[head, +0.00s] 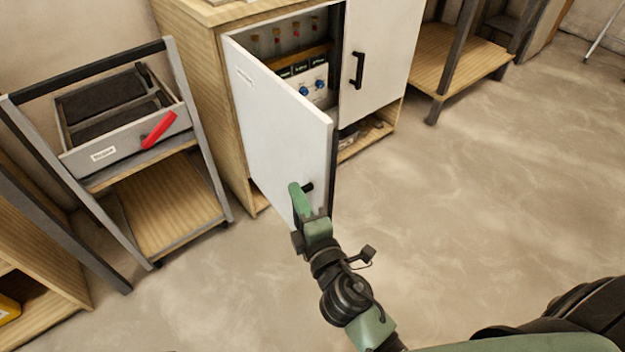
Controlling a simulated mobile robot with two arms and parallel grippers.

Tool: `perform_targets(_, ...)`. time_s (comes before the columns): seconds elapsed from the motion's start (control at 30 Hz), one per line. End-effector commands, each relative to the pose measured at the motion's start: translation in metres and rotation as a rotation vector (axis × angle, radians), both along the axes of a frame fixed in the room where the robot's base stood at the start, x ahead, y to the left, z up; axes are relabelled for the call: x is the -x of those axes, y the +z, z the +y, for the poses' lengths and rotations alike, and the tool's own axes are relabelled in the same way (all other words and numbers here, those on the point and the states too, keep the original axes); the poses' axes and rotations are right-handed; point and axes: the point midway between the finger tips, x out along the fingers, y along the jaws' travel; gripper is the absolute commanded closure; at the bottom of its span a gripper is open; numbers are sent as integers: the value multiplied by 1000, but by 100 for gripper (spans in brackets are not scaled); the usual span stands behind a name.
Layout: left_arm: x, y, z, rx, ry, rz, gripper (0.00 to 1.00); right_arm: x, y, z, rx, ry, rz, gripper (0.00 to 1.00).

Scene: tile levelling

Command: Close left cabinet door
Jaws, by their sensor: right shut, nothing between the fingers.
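The left cabinet door (285,125) is white and stands open, swung out toward me from the wooden cabinet (205,95). I cannot tell whether the fingers touch the door. The right cabinet door (380,55) is closed, with a black handle (357,70). My left gripper is not in view.
A grey-framed cart (190,105) with a drawer and a red-handled item (159,130) stands left of the cabinet. A wooden-shelved rack (455,60) stands at the right. The floor (480,200) on the right is clear.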

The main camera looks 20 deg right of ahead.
Motion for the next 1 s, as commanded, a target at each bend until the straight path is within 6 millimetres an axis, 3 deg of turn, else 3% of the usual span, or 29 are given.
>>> perform_targets(0.03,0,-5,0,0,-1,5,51,-8,2,-4,3,-1,-1,100)
perform_targets(0.3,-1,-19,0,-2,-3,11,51,-14,-1,-35,1,0,2,100)
perform_targets(0.77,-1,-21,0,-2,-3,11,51,-15,-1,-39,0,1,2,100)
perform_targets(1.0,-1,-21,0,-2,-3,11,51,-20,0,-55,5,38,0,100)
